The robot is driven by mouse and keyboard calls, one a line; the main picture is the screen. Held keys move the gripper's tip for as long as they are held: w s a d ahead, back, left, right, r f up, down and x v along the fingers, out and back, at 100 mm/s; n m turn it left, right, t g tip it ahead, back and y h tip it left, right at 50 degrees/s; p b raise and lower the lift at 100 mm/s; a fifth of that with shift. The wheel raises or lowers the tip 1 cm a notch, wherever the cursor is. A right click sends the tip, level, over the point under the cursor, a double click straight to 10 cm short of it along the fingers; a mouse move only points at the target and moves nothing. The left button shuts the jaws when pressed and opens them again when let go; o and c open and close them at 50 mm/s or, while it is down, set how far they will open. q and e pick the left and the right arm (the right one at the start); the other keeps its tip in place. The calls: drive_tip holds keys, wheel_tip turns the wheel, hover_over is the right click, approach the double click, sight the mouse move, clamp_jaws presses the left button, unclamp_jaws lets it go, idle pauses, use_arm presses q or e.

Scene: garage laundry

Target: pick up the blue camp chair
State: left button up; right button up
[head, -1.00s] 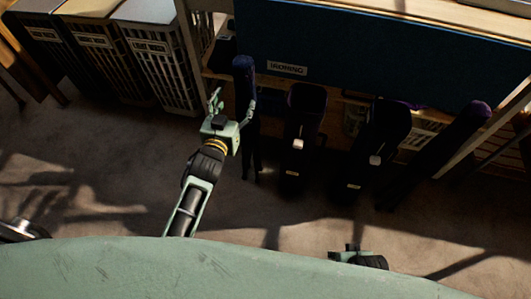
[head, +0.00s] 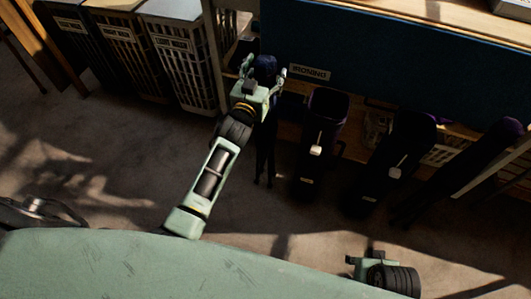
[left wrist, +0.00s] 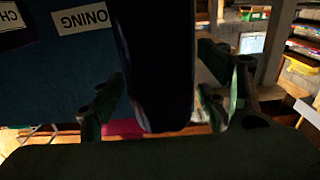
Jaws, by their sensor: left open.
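The blue camp chair (head: 266,63) is a folded, dark blue upright bundle with thin dark legs, standing in front of the shelf unit. My left gripper (head: 263,72) is open with its fingers on either side of the chair's upper part. In the left wrist view, the dark bundle (left wrist: 158,65) hangs between the two green fingers (left wrist: 160,95). I cannot tell whether the fingers touch it. My gripper and arm hide part of the chair in the head view. My right gripper (head: 358,264) is low at the bottom right, and its jaws are unclear.
A blue panel labelled IRONING (head: 400,60) is behind. Slatted hampers (head: 185,65) stand at the left. The floor (head: 110,150) in front is mostly clear.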

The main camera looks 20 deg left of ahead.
use_arm(q)
drive_tip(key=shift+c, duration=0.6)
clamp_jaws()
drive_tip(key=shift+r, duration=0.3)
